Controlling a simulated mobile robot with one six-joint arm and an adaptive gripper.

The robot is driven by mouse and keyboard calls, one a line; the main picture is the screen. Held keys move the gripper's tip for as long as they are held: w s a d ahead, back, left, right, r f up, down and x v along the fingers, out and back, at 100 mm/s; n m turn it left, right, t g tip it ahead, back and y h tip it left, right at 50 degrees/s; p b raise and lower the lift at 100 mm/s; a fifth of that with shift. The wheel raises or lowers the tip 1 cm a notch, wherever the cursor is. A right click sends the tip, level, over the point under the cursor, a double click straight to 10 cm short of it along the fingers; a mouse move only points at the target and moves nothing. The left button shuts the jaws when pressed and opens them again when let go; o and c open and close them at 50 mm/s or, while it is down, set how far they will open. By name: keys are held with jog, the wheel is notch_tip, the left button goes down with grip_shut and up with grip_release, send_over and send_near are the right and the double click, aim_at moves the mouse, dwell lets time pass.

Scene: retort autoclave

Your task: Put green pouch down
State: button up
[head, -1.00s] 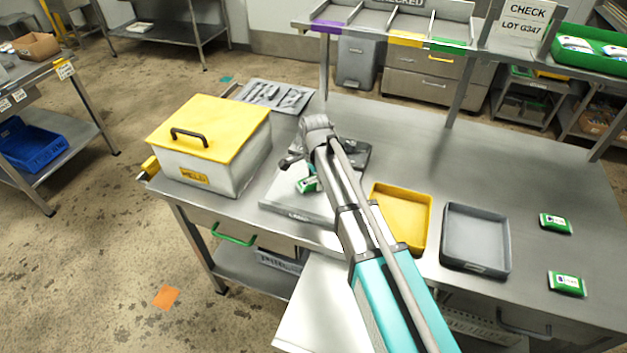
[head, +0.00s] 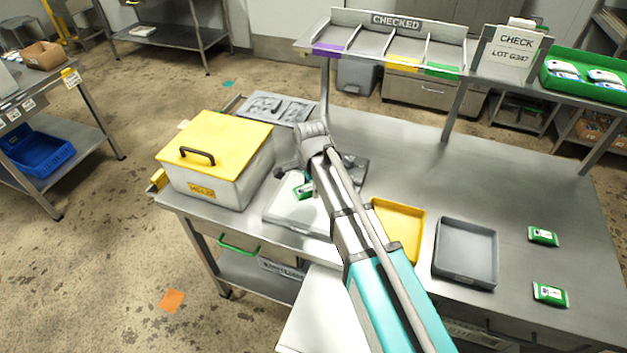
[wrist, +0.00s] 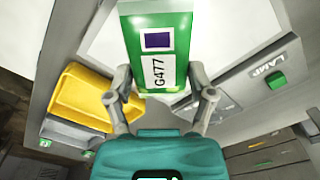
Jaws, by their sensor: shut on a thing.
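In the head view the pouch (head: 303,190) is a small green-and-white patch below my wrist, over the pale lamp box (head: 286,211). My arm covers much of that area. I cannot tell whether the pouch touches the lamp box.
A yellow tray (head: 420,229) and a grey tray (head: 468,279) stand right of my arm. Two other green pouches (head: 543,236) (head: 550,293) lie farther right. A yellow-lidded box (head: 240,184) stands left. A shelf marked CHECKED (head: 396,20) runs behind. The bench's back right is clear.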

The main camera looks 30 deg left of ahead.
jog(key=s+r+p, duration=0.4)
jog(key=s+r, duration=0.1)
jog(key=s, duration=0.5)
jog(key=shift+d, duration=0.45)
jog(key=shift+f+b, duration=0.5)
jog(key=shift+f, duration=0.1)
